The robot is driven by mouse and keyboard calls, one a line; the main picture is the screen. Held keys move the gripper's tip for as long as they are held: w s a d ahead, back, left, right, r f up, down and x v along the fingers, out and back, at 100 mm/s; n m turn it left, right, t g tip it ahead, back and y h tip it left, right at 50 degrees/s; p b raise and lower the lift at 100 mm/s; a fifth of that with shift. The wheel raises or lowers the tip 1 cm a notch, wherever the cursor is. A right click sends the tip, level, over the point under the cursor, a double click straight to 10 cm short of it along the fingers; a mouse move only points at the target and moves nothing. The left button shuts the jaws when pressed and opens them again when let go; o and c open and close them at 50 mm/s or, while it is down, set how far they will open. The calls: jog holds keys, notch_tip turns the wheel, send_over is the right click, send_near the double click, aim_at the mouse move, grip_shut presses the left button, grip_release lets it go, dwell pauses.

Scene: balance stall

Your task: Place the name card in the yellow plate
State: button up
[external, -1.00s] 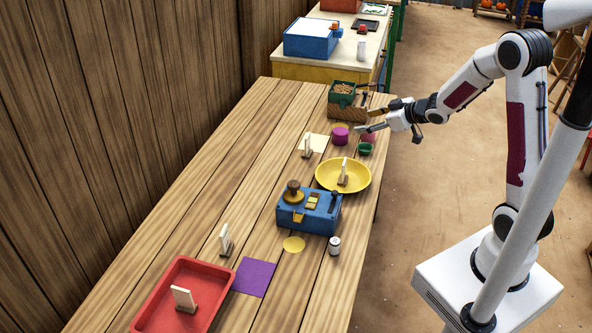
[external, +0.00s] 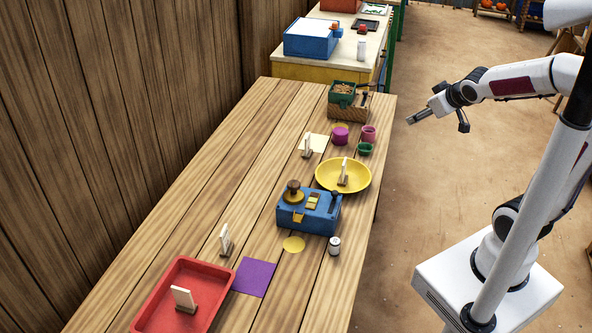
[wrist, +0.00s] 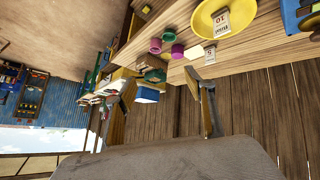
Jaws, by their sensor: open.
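A name card (external: 343,171), a white card in a small wooden stand, stands upright inside the yellow plate (external: 322,183). The wrist view shows the yellow plate (wrist: 203,22) with the card (wrist: 222,24), which bears dark print. Similar cards stand on the table near the cream sheet (external: 307,145), beside the purple sheet (external: 225,241), and in the red tray (external: 183,299). My gripper (external: 411,121) is open and empty, off the right edge of the table and apart from the plate. Its spread fingers also show in the wrist view (wrist: 160,100).
A blue balance device (external: 318,215) and a small grey-white cylinder (external: 335,246) stand in front of the plate. Purple (external: 340,137), pink (external: 369,133) and green (external: 365,149) cups stand behind it, before a green box (external: 345,98).

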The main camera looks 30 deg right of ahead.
jog(key=s+a+m+g+y, duration=0.1)
jog(key=s+a+m+g, duration=0.1)
jog(key=s, duration=1.8)
jog(key=shift+s+a+f+g, duration=0.15)
jog(key=shift+s+a+g, duration=0.15)
jog(key=shift+a+g, duration=0.6)
